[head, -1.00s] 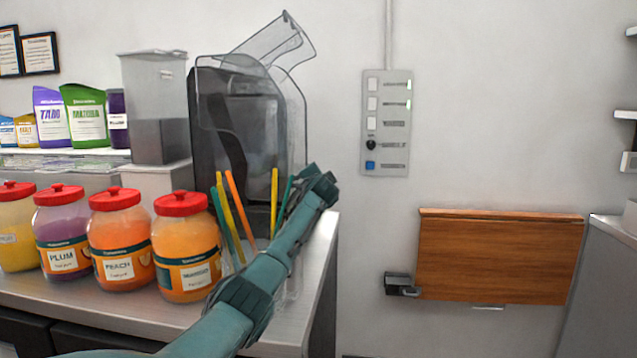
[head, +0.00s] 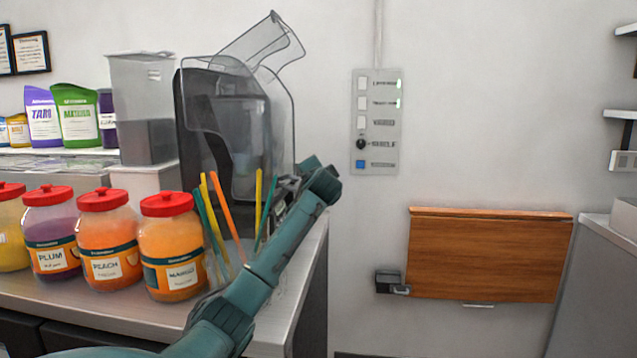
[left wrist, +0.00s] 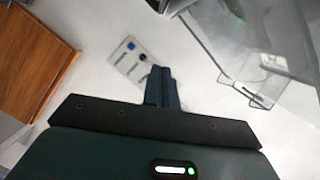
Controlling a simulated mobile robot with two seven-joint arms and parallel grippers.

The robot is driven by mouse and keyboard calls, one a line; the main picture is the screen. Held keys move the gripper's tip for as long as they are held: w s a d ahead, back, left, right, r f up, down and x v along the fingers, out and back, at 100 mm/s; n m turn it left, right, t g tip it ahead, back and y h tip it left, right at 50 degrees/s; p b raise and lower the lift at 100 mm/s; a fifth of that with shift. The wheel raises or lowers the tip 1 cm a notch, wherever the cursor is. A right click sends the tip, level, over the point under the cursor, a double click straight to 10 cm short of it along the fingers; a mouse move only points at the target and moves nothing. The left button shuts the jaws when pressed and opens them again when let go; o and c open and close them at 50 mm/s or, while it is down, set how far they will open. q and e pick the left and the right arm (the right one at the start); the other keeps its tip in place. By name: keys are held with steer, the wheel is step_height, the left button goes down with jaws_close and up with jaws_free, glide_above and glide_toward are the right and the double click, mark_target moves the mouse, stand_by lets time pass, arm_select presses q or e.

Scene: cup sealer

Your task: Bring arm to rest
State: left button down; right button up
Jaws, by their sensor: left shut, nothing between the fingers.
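My left arm (head: 268,266) comes in from the lower left of the head view and reaches up over the counter's right end. Its wrist stands in front of the straws and the clear-lidded machine (head: 282,110). In the head view the left gripper is largely hidden behind the wrist. In the left wrist view the left gripper (left wrist: 161,85) has its two dark fingers together with nothing between them. The grey wall panel (left wrist: 128,60) and the clear lid show beyond them. My right gripper is in neither view.
Several straws (head: 221,225) and red-lidded jars (head: 170,250) stand on the metal counter (head: 305,275) beside my left arm. The switch panel (head: 376,120) and folded wooden board (head: 490,255) are on the wall to the right. Open space lies between counter and board.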

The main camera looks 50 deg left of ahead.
arm_select(q)
steer(key=shift+v, duration=1.55)
